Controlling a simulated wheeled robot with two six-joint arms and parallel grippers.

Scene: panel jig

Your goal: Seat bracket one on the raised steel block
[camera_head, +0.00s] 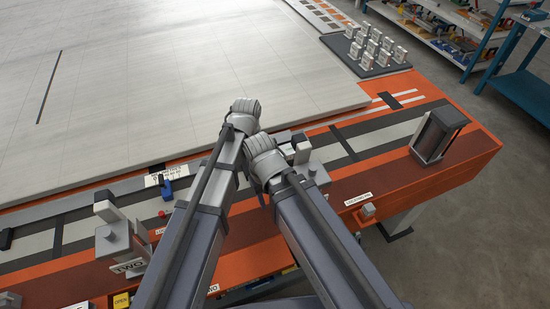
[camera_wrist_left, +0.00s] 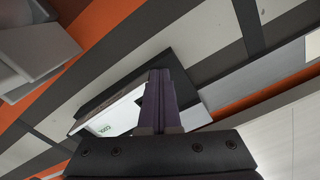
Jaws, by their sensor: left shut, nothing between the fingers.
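In the left wrist view my left gripper (camera_wrist_left: 160,85) has its dark fingers together and empty, above a dark-edged plate with a white label (camera_wrist_left: 112,122). In the head view both my arms reach forward side by side and hide both grippers. A grey block with an upright part (camera_head: 108,225) stands at the left beside a plate marked TWO (camera_head: 130,267). Another grey upright piece on a base (camera_head: 303,152) is partly hidden behind my right arm. I cannot tell which piece is bracket one, or which is the raised steel block.
A large pale panel (camera_head: 130,80) covers the back left of the orange bench (camera_head: 430,185). A dark frame (camera_head: 437,135) stands at the right end. A small grey cube (camera_head: 368,210) sits near the front edge. A dark tray (camera_head: 350,58) holds several upright pieces at the back.

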